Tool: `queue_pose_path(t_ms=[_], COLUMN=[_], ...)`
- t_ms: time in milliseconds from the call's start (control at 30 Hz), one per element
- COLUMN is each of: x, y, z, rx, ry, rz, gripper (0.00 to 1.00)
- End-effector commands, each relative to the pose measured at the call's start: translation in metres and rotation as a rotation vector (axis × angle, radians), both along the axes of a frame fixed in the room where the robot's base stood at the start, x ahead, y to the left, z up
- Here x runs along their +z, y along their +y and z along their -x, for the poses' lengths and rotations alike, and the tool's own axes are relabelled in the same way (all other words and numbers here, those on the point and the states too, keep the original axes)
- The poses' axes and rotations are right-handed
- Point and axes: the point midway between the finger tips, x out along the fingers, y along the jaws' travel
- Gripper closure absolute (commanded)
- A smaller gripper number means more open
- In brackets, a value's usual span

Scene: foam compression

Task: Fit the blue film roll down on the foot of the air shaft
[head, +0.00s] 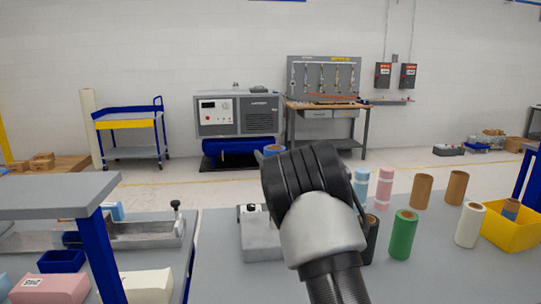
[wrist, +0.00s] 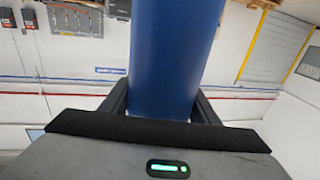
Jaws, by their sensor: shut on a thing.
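The blue film roll (wrist: 170,50) stands between the two dark fingers of my gripper (wrist: 161,108) in the wrist view. The gripper is shut on it. In the head view only a small part of the blue roll (head: 273,150) shows past my arm, above the table. My gripper's fingers are hidden there behind my own wrist. I cannot make out the air shaft. A grey metal block (head: 260,238) on the table, left of my arm, is partly covered, and I cannot tell whether it is the shaft's foot.
Right of my arm stand a green roll (head: 404,235), a white roll (head: 469,225), brown rolls (head: 422,191) and pink rolls (head: 384,188), near a yellow bin (head: 515,228). A grey shelf (head: 60,195) on blue posts rises at left. A flat metal fixture (head: 135,234) lies beyond it.

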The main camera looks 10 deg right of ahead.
Motion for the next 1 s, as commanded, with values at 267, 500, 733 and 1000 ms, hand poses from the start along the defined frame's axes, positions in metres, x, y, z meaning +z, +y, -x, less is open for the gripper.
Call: queue_pose_path(t_ms=[267, 500, 733, 1000], x=[-0.003, -0.003, -0.008, -0.016], y=[0.0, 0.0, 0.0, 0.0], z=[0.0, 0.0, 0.0, 0.0], rx=[0.0, 0.0, 0.0, 0.0], ry=[-0.003, -0.003, -0.003, -0.003], rz=[-0.001, -0.001, 0.0, 0.0], gripper=[0.79, 0.79, 0.79, 0.79])
